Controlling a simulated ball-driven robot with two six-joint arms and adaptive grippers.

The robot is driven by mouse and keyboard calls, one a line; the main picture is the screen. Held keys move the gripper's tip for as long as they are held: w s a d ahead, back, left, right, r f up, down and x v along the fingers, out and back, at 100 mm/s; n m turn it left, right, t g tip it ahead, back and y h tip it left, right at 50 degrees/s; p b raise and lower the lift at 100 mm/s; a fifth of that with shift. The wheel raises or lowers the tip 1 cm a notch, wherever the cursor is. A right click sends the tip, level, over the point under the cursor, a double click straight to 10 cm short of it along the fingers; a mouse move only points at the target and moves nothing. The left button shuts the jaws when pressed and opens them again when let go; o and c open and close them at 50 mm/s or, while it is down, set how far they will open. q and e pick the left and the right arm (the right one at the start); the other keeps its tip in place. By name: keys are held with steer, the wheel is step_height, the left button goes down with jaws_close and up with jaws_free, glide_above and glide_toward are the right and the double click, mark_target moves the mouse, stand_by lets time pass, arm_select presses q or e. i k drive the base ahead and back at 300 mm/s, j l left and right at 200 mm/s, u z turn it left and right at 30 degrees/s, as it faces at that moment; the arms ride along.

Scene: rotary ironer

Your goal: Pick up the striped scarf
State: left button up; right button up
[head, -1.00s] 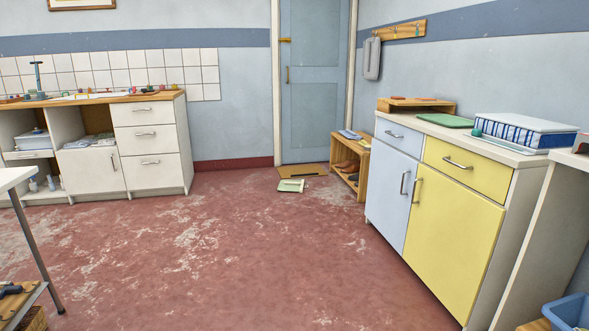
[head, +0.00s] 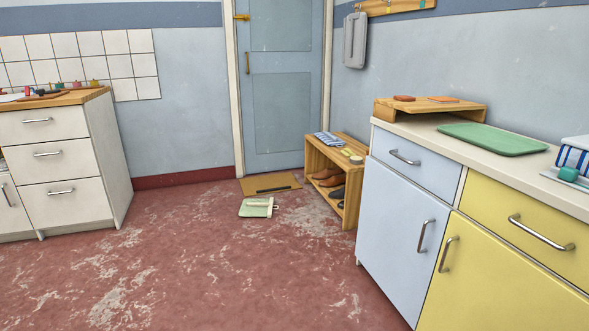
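A small folded cloth with blue and white stripes, which looks like the striped scarf (head: 328,138), lies on top of the wooden shoe rack (head: 347,217) beside the door. Small yellowish items (head: 349,153) lie next to it on the rack top. Another blue-and-white striped thing (head: 573,158) stands on the right counter, cut off by the picture edge; I cannot tell what it is. Neither of my grippers is in view.
Shoes (head: 328,178) sit inside the rack. A green-and-white thing (head: 259,207) lies on the floor before the doormat (head: 270,185). The blue and yellow cabinets (head: 397,230) stand at right, with a green tray (head: 492,139) on top. The red floor (head: 190,270) ahead is open.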

mark_target(329, 139)
steer(key=i, duration=2.65)
